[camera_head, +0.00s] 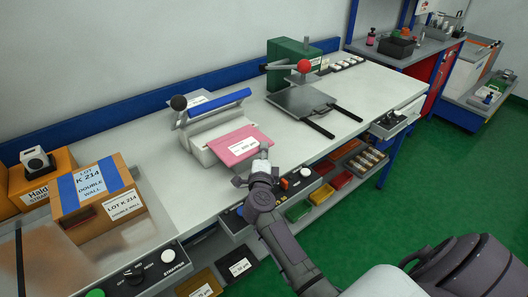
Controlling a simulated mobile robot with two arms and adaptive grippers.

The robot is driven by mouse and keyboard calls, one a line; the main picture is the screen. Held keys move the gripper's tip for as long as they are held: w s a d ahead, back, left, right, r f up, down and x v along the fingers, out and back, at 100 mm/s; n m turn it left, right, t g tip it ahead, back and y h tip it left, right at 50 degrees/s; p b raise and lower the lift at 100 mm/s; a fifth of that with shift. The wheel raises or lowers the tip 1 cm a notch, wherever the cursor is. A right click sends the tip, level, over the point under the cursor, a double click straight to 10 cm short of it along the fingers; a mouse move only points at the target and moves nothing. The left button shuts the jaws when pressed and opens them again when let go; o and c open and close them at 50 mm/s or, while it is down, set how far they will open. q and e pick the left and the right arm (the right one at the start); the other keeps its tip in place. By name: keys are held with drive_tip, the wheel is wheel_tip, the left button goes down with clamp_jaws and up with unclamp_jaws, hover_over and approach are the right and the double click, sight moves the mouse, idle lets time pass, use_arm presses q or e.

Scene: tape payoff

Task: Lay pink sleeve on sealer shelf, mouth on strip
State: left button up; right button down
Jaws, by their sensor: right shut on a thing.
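The pink sleeve (236,149) with a white label lies flat at the front of the sealer. The sealer (207,123) is pale, with a raised blue bar (219,108) and a black knob on a lever. The sleeve's far edge is close to the base below the bar; I cannot tell whether it is on the strip. The sleeve covers most of the shelf, and I cannot tell whether it touches it. My right gripper (262,160) is shut on the sleeve's near right edge. My left gripper is not in view.
A green press with a red knob (304,66) and a grey plate (300,101) stand to the right on the bench. A taped carton (128,208) stands at left. Coloured bins (298,211) sit under the bench's front edge. The bench between carton and sealer is clear.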

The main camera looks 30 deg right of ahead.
drive_tip(key=c, duration=1.7)
unclamp_jaws()
drive_tip(key=shift+f, duration=0.15)
drive_tip(key=o, duration=0.5)
drive_tip(key=shift+r, duration=0.3)
drive_tip(key=v, duration=1)
drive_tip(key=shift+s+a+f, duration=0.15)
drive_tip(key=shift+s+a, duration=0.1)
drive_tip(key=shift+s+a+b, duration=0.3)
drive_tip(key=shift+s+a, duration=0.1)
drive_tip(key=shift+s, duration=0.15)
